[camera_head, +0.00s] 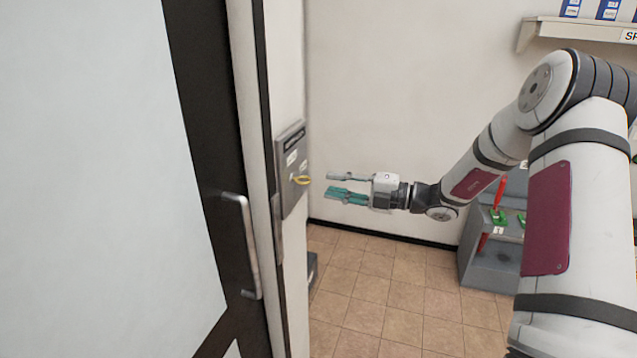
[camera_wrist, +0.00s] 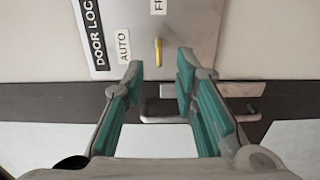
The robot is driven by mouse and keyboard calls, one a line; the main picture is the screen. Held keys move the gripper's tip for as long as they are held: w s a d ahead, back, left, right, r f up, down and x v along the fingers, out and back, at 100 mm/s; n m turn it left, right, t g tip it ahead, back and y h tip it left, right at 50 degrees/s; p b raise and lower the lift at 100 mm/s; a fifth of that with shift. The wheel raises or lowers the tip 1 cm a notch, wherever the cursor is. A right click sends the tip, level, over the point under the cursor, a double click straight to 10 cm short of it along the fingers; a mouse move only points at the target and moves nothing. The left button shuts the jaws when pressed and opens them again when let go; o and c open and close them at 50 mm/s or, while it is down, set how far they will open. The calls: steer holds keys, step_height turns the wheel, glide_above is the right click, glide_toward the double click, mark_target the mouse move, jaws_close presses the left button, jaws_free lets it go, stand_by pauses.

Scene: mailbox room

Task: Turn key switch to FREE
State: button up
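The key switch panel (camera_head: 291,167) is a grey plate on the wall beside the door frame. A yellow key (camera_head: 301,180) sticks out of it. In the wrist view the panel (camera_wrist: 190,22) shows the labels "DOOR LOC…", "AUTO" and a partly cut-off "FR…". The key (camera_wrist: 158,52) there is upright in the picture, between the AUTO and FR labels. My gripper (camera_head: 335,184) is open and empty, just to the right of the key, its teal-padded fingers toward the panel. In the wrist view its fingertips (camera_wrist: 159,62) lie on either side of the key, apart from it.
A door with a metal pull handle (camera_head: 242,245) stands left of the panel. A grey stand (camera_head: 492,240) with red and green items is at the right, below a wall shelf (camera_head: 580,30).

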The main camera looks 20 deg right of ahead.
steer(key=shift+v, duration=2.5)
